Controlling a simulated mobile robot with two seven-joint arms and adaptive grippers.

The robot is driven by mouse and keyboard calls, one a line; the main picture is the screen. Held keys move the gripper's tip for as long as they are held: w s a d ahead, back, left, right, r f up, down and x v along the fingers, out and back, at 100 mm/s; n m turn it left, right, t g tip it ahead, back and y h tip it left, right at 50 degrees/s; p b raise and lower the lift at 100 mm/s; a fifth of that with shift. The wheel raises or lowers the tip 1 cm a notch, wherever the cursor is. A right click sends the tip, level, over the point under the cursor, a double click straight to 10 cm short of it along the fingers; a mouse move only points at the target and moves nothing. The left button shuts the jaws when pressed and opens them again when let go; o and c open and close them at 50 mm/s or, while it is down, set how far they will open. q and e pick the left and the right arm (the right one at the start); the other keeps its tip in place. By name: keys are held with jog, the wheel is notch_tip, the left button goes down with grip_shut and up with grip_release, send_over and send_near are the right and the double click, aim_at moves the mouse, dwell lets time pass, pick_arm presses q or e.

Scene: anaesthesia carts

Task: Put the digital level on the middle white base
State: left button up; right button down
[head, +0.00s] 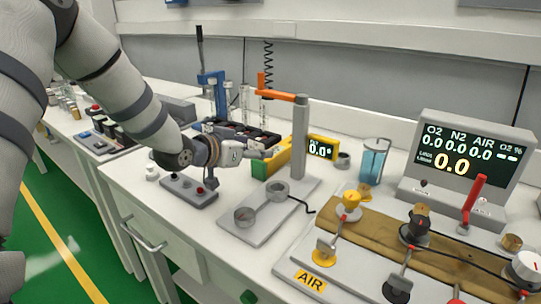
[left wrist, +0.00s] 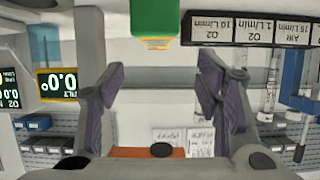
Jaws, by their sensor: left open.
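A yellow block with a green end (head: 270,163), which looks like the digital level, lies on the white counter behind the upright post. A yellow-framed display reading 0.0° (head: 321,148) shows just right of the post; I cannot tell whether it belongs to the same body. A pale base plate (head: 262,228) in the middle of the counter carries the grey post and two round grey parts. My left gripper (head: 268,153) is beside the yellow-green block. In the left wrist view its fingers (left wrist: 159,80) are apart with nothing held, and the green end (left wrist: 155,18) is beyond them.
A small grey control box (head: 188,190) sits left of the plate. The post (head: 300,145) has an orange arm. A dark rack is behind my gripper.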

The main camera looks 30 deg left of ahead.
aim_at(276, 149)
pick_arm(q)
jog(key=x, duration=0.3)
jog(key=b+x, duration=0.1)
jog(key=x, duration=0.2)
jog(key=b+x, duration=0.1)
jog(key=x, duration=0.2)
jog(key=shift+w+d+f, duration=0.1)
jog(key=shift+d+f, duration=0.1)
jog(key=shift+f, duration=0.3)
jog(key=shift+w, duration=0.3)
jog(key=shift+r, duration=0.3)
jog(key=c, duration=1.3)
grip_shut()
pick_arm(e)
jog(key=shift+g, duration=0.7)
jog(key=s+f, duration=0.3)
jog(key=shift+s+f, duration=0.1)
pick_arm(q)
jog(key=shift+r, duration=0.1)
